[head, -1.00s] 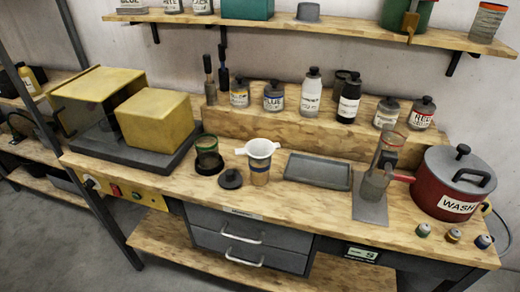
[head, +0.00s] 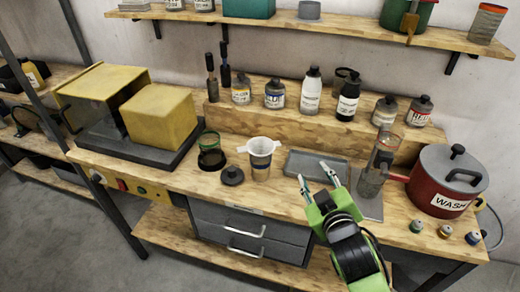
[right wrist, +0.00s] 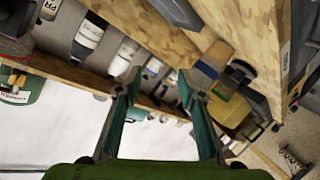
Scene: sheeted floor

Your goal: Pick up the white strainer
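The white strainer (head: 262,146) rests on top of a tan cup with a blue band (head: 260,170) on the wooden bench, with its small handles out to the sides. My right gripper (head: 314,171) is open and empty, to the right of the strainer and nearer the bench's front edge. In the right wrist view its two fingers (right wrist: 159,74) are spread apart. The blue-banded cup (right wrist: 212,62) shows there beyond the right-hand finger; I cannot make out the strainer clearly in that view. My left gripper is not in view.
A green-rimmed jar (head: 210,152) and a dark lid (head: 232,176) stand left of the cup. A grey tray (head: 308,164) lies right of it. Behind is a raised wooden step (head: 290,128) with several bottles. A red pot (head: 440,185) stands far right.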

